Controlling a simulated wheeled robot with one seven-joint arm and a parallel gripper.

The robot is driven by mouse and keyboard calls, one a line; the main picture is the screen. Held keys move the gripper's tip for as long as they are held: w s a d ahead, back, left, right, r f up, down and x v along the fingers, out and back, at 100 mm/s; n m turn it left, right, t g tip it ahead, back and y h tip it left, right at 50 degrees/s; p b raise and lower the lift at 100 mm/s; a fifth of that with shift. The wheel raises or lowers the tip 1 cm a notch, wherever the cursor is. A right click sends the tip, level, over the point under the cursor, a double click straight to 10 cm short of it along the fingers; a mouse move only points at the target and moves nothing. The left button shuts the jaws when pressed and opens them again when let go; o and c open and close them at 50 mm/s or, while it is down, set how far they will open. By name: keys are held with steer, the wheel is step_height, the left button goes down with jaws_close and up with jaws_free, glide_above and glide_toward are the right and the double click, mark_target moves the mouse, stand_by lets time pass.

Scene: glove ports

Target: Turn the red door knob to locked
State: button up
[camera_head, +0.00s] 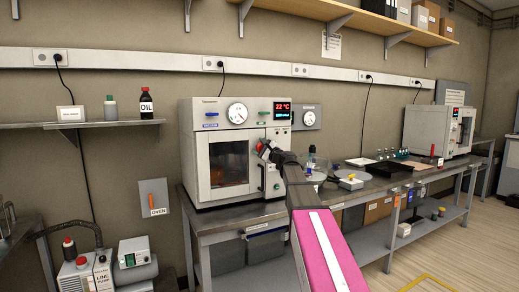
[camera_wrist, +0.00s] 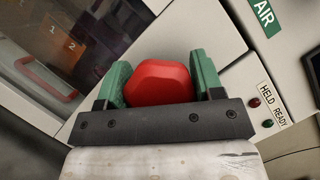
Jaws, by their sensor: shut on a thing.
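The red door knob (camera_wrist: 160,84) sits on the front of the white oven cabinet (camera_head: 205,140). In the wrist view it fills the space between the two green finger pads of my gripper (camera_wrist: 161,76), which is shut on it. In the head view the knob (camera_head: 260,146) shows only as a small red patch at the right edge of the cabinet door, mostly covered by my gripper (camera_head: 266,150). The glass door (camera_head: 229,165) looks closed. The knob's pointer or lock marks are not visible, so its setting cannot be told.
An AIR label (camera_wrist: 264,14) and a HELD READY label (camera_wrist: 272,106) with red and green lamps are right of the knob in the wrist view. The bench (camera_head: 375,184) to the right holds a glass dish, a small yellow-knobbed device and a dark tray.

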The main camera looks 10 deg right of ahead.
steer(key=shift+m+t+h, duration=0.3)
steer(key=shift+m+t, duration=0.3)
steer(key=shift+m, duration=0.8)
steer(key=o, duration=1.3)
steer(key=shift+s+d, duration=0.1)
steer(key=v, duration=1)
steer(key=shift+s+d+f, duration=0.1)
steer(key=shift+s+d, duration=0.05)
steer(key=shift+s, duration=0.05)
steer(key=shift+s, duration=0.1)
